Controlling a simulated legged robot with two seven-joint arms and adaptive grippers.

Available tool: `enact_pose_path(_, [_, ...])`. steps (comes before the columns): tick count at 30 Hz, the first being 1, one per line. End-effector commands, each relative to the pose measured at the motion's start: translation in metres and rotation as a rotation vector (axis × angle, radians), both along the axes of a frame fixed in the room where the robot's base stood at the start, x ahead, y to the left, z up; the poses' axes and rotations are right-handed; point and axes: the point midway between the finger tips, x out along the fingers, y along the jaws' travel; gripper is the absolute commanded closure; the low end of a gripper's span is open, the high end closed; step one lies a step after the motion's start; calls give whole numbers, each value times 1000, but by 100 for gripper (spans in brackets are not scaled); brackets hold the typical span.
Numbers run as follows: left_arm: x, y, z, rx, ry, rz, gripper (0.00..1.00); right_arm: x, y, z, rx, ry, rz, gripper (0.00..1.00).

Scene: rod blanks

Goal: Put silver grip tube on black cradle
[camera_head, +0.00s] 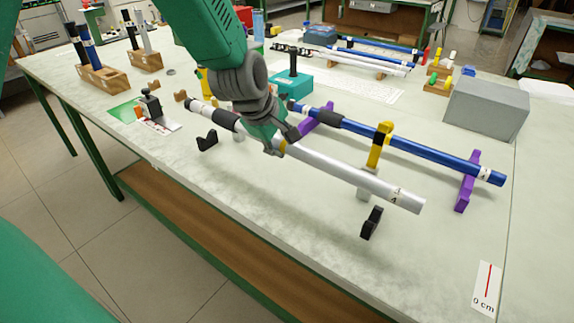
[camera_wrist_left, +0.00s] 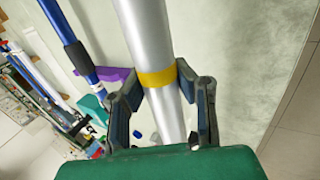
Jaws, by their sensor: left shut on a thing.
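The silver grip tube (camera_head: 340,178) has a dark grip sleeve (camera_head: 227,119) near its far left end and a yellow band (camera_wrist_left: 157,78) in the left wrist view. My left gripper (camera_head: 283,142) is shut on the tube near its middle, one finger on each side. The black cradle is two separate notched blocks, one at the left (camera_head: 207,141) and one nearer the front right (camera_head: 371,222). Both blocks are empty. The tube lies behind them in the head view, over grey supports (camera_head: 364,190); I cannot tell whether it touches these. My right gripper is out of view.
A blue tube (camera_head: 420,153) rests behind on purple supports (camera_head: 467,181), with a yellow stand (camera_head: 380,145) between the tubes. A grey box (camera_head: 487,108) stands at the right. A small black device (camera_head: 150,103) stands at the left.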

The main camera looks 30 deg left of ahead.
Motion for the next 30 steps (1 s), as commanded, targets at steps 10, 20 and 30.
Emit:
enact_pose_path(10, [0, -1, -38, 2, 2, 0, 100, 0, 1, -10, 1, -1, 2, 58])
enact_pose_path(20, [1, -3, -60, 5, 0, -2, 100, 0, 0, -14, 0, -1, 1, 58])
enact_pose_path(30, [1, 2, -69, -1, 0, 0, 100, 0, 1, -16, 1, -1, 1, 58])
